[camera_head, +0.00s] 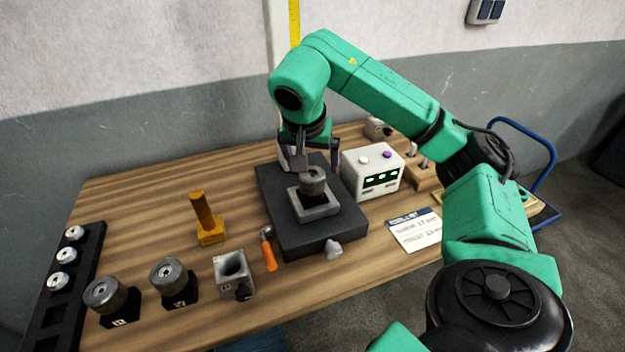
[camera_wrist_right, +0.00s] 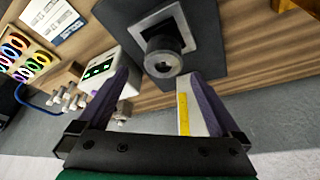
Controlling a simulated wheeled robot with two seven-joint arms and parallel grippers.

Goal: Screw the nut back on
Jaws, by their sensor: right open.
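A dark grey metal cylinder (camera_head: 313,178) with a round hole in its top stands upright in a square light grey block (camera_head: 315,207) on a black base plate (camera_head: 345,225). It also shows in the right wrist view (camera_wrist_right: 162,62). I cannot tell whether this cylinder is the nut or the part under it. My right gripper (camera_head: 312,158) is open just behind the cylinder, pointing down. In the right wrist view the cylinder lies ahead of the spread fingers (camera_wrist_right: 160,92), with nothing between them. My left gripper is out of view.
Two knurled round metal parts (camera_head: 105,293) (camera_head: 170,275) stand on black holders at front left, beside a grey bored block (camera_head: 234,272). An orange-handled tool (camera_head: 268,252) and a yellow post (camera_head: 205,218) stand nearby. A white box (camera_head: 372,170) with green displays stands right of the plate.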

